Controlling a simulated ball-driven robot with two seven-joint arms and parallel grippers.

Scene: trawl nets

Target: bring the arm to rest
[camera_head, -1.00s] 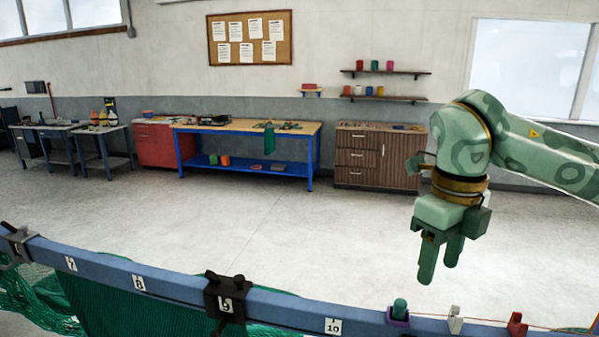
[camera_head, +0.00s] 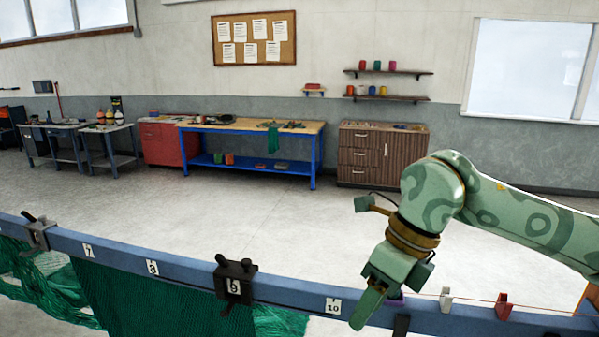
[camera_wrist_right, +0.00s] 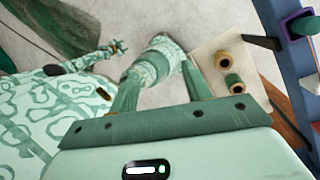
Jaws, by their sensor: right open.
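My right gripper (camera_head: 362,312) hangs low at the right of the head view, its fingers slanting down and left in front of the blue rail (camera_head: 190,277), near the number 10 tag. In the right wrist view my right gripper (camera_wrist_right: 160,90) is open, its two fingers apart with nothing held between them. A green peg in a purple holder (camera_wrist_right: 303,24) shows at the upper right of that view, apart from the fingers. In the head view the gripper mostly hides this holder.
Green netting (camera_head: 150,305) hangs from the rail, with a black clamp (camera_head: 234,282) at number 9. White (camera_head: 446,299) and red (camera_head: 503,306) clips sit on the rail's right. In the wrist view, a pale board (camera_wrist_right: 215,78) carries spools. Beyond the rail the floor is clear.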

